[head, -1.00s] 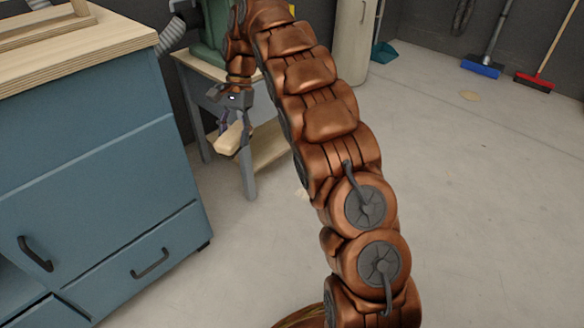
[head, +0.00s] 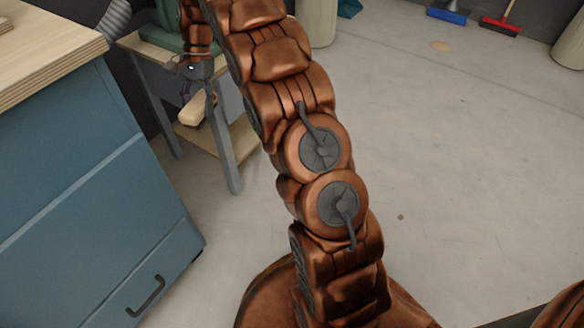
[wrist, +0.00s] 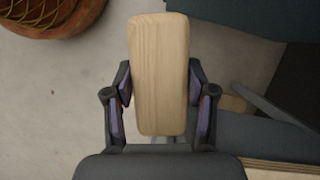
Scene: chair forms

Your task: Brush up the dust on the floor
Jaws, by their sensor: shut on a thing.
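My gripper (head: 197,92) is shut on a pale wooden block-like piece (wrist: 158,75), which looks like the wooden back of a brush; no bristles show. The piece also shows in the head view (head: 197,110), held in the air in front of the small workbench at upper left. In the wrist view my gripper (wrist: 160,95) has one finger on each long side of the piece. A pale tan patch (head: 441,46), possibly dust, lies on the floor at upper right, well away from my gripper.
A blue cabinet (head: 75,190) stands at left, near the grey-legged workbench (head: 222,150). A blue broom (head: 447,13), a red broom (head: 499,27) and a teal dustpan (head: 349,8) are along the back. The grey floor at right is largely clear, with a small dark speck (head: 401,217).

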